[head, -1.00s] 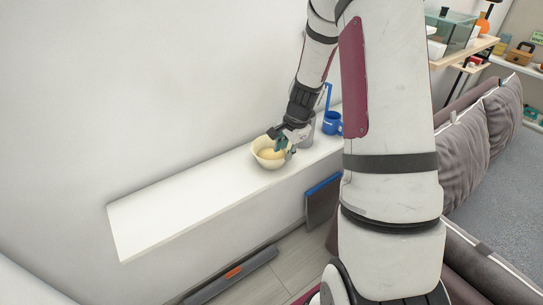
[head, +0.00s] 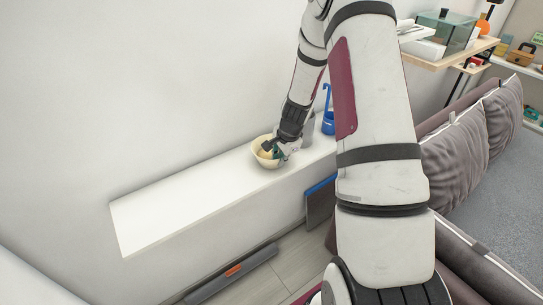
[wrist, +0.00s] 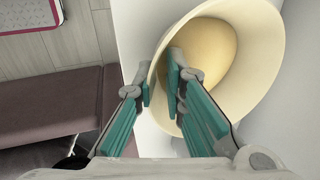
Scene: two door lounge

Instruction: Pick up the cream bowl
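The cream bowl (head: 257,158) is on the white wall shelf (head: 180,205), near the shelf's right part. In the wrist view the bowl (wrist: 262,50) fills the upper right, with its hollow facing the camera and nothing seen inside but my finger. My gripper (head: 272,150) is at the bowl's right side. In the wrist view my gripper (wrist: 159,85) has one teal finger outside the bowl and the other inside. The rim wall is between them, and the finger gap is narrow, so it looks shut on the wall. The bowl's underside is hidden.
A blue mug-like thing (head: 328,122) and a grey item (head: 308,130) stand on the shelf right of my gripper. The shelf's left part is bare. A grey sofa (head: 455,160) stands at the right. A glass tank (head: 444,32) stands on a wooden surface behind.

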